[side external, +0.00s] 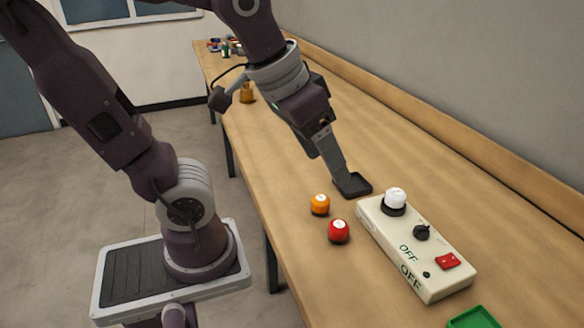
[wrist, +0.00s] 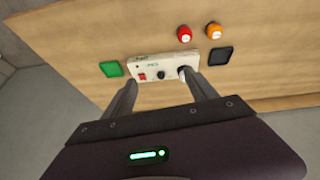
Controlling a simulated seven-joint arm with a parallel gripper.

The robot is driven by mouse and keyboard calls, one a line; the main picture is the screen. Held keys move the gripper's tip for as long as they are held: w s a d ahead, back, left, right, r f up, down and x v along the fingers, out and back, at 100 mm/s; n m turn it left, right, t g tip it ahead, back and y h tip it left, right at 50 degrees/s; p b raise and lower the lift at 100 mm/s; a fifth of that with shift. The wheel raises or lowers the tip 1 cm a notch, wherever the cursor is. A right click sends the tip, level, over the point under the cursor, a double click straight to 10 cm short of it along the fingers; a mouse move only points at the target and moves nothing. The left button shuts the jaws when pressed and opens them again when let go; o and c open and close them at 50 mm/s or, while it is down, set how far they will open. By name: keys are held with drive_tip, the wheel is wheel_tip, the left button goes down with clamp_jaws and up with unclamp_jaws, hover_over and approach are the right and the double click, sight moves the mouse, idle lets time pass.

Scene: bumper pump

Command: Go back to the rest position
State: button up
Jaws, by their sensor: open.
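My gripper (wrist: 160,98) is open and empty in the wrist view, its two fingers spread apart above the table. In the side external view my gripper (side external: 338,178) appears near the black tray (side external: 360,188), beyond the control box; whether it touches anything there is hard to tell. The cream control box (side external: 410,262) lies on the table with a white bulb-like knob (side external: 396,197), a black dial (side external: 421,232), a red switch (side external: 447,261) and "OFF" labels. The box also shows in the wrist view (wrist: 150,66), partly hidden behind a finger.
An orange button (side external: 320,205) and a red button (side external: 338,231) stand left of the box. A green tray (side external: 473,318) lies at the near edge of the picture. A wall runs behind the wooden table (side external: 300,165). An amber bottle (side external: 246,93) and several small items stand farther away.

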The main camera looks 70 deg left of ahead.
drive_tip(key=s+m, duration=0.1)
drive_tip(key=s, duration=0.5)
drive_tip(key=shift+d+f, duration=0.4)
drive_tip(key=shift+f, duration=0.05)
